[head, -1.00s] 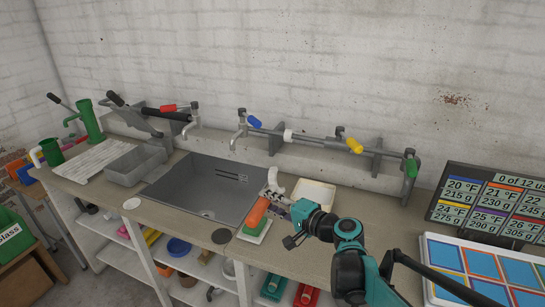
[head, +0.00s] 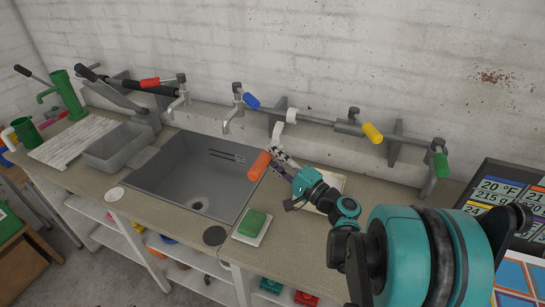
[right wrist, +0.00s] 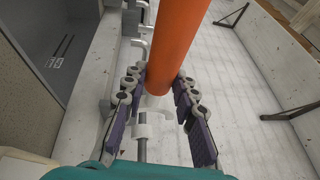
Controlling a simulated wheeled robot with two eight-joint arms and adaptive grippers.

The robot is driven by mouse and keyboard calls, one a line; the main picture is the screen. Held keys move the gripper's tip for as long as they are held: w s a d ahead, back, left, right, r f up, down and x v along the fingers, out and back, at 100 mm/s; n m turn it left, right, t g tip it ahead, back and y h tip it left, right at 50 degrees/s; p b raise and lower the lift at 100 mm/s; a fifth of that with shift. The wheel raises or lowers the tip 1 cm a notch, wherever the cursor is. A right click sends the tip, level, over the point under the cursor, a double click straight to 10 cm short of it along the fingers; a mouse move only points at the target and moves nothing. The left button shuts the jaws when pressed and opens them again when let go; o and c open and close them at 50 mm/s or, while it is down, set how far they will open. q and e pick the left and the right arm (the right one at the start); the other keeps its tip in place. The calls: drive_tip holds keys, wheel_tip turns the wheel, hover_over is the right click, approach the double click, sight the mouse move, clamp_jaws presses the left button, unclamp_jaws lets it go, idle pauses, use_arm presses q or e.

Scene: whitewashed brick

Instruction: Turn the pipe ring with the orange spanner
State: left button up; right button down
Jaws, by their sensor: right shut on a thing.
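My right gripper (head: 277,163) is shut on the orange spanner (head: 259,165) and holds it raised over the right edge of the sink. The orange handle points down and left. The pale spanner head (head: 278,131) points up towards the pipe. The white pipe ring (head: 291,115) sits on the wall pipe, just above and right of the head. Contact between them cannot be told. In the right wrist view the orange handle (right wrist: 175,45) lies between both finger pads (right wrist: 158,88), and the pale hooked head (right wrist: 155,128) overlaps the pipe. My left gripper is out of view.
Blue (head: 251,101), yellow (head: 372,133) and green (head: 441,165) handles stick out along the pipe. The sink (head: 190,175) lies below left. A green sponge (head: 253,222) rests on the counter. A display board (head: 510,190) stands at the right.

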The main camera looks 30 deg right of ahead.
drive_tip(key=w+d+b, duration=0.1)
drive_tip(key=w+d, duration=0.5)
drive_tip(key=d, duration=0.1)
drive_tip(key=shift+w+d, duration=0.15)
drive_tip(key=shift+d, duration=0.1)
idle(0.3)
drive_tip(key=shift+w+d, duration=0.6)
drive_tip(key=shift+d, duration=0.1)
idle(0.7)
